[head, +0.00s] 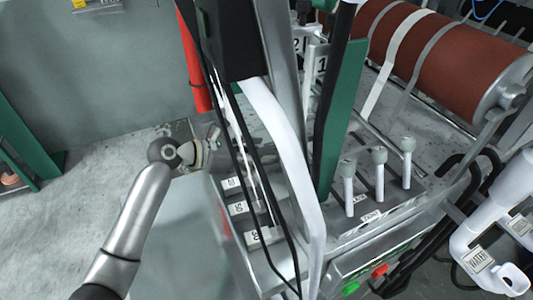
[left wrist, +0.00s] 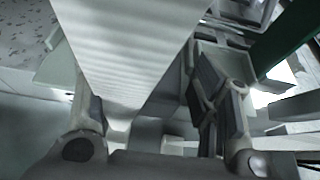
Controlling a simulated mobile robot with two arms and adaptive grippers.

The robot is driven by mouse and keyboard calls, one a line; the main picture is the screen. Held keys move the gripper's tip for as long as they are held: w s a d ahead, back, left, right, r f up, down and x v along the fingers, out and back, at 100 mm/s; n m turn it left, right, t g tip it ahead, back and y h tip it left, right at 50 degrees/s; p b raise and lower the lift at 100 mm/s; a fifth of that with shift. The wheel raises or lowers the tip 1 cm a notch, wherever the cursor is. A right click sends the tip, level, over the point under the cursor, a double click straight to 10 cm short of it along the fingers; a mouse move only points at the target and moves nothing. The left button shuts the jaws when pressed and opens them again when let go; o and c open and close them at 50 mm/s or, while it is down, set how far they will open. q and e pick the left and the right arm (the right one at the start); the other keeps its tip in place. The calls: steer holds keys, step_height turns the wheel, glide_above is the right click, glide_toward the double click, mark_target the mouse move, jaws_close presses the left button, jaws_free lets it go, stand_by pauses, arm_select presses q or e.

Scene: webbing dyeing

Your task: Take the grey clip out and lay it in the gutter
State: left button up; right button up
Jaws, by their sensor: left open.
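My left gripper (head: 232,153) reaches in from the left, behind thin black and white strands at the machine's left side. In the left wrist view, my left gripper (left wrist: 150,105) has its two fingers well apart. A broad pale ribbed band (left wrist: 122,45) runs down between them, close to the camera. I cannot tell whether either finger touches it. I cannot make out the grey clip for certain in either view. I cannot identify the gutter for certain either. My right gripper is not in view.
Labelled grey blocks (head: 240,208) sit below my left gripper. A green post (head: 338,120), levers with pale knobs (head: 379,157) and a reddish-brown roller (head: 440,55) stand to the right. White pipes (head: 478,235) are at far right. Open floor (head: 70,215) lies left.

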mark_target(256, 154)
arm_select(q)
steer(key=shift+a, duration=0.1)
steer(key=shift+c, duration=0.5)
steer(key=c, duration=1)
steer(key=shift+r, duration=0.15)
steer(key=shift+r, duration=0.2)
step_height(256, 154, up, 3)
steer(key=shift+b, duration=0.65)
steer(key=shift+s+a+b, duration=0.75)
steer(key=shift+s+a, duration=0.4)
steer(key=shift+a, duration=1.65)
steer(key=shift+s+a+b, duration=0.75)
steer(key=shift+s+a, duration=0.45)
steer(key=shift+a, duration=1.55)
steer(key=shift+s+a+b, duration=0.75)
steer(key=shift+s+a, duration=0.4)
steer(key=shift+a, duration=1.65)
